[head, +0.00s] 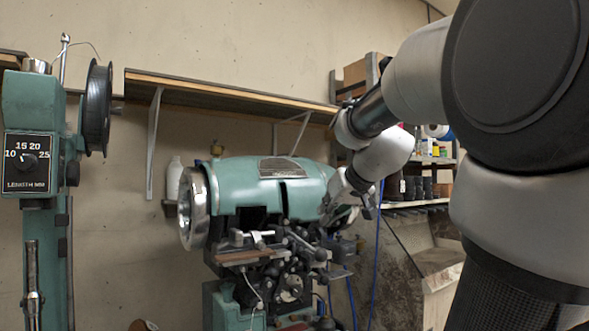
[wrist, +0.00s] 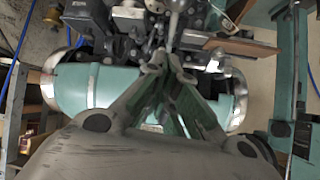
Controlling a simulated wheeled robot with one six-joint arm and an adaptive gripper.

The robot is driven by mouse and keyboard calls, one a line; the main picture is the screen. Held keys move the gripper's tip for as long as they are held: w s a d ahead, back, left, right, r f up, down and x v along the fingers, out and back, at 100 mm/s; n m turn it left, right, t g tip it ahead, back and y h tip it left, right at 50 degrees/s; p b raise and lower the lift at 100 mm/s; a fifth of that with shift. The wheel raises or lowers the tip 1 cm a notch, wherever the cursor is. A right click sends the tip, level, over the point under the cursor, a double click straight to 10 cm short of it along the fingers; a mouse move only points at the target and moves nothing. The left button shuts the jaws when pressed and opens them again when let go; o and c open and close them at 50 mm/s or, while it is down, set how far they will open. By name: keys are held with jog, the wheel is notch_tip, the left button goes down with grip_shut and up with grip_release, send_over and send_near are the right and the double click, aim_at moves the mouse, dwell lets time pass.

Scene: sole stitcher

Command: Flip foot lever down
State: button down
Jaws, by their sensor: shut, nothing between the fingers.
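The green sole stitcher (head: 262,180) stands in the middle of the head view, with its dark mechanism of rods, knobs and levers below the green drum. I cannot tell for sure which part is the foot lever. My gripper (head: 328,212) is at the right end of the drum, close to the mechanism. In the wrist view my gripper (wrist: 165,68) has its fingertips together, with nothing seen between them. A shiny metal rod (wrist: 174,18) rises just past the fingertips; whether they touch it is unclear. My fingers hide part of the drum.
A green post machine (head: 32,150) with a black spool (head: 96,108) stands at the left. A wooden shelf (head: 225,93) runs along the wall behind. A storage rack (head: 415,203) with dark containers stands at the right. A blue hose (head: 376,255) hangs beside the stitcher.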

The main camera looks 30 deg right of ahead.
notch_tip(320, 180, down, 12)
jog(key=s, duration=0.2)
jog(key=shift+a+r, duration=0.15)
jog(key=shift+r, duration=0.2)
dwell(0.5)
jog(key=r+v, duration=0.1)
jog(key=v, duration=1.2)
jog(key=shift+w+d, duration=0.25)
jog(key=shift+w, duration=0.1)
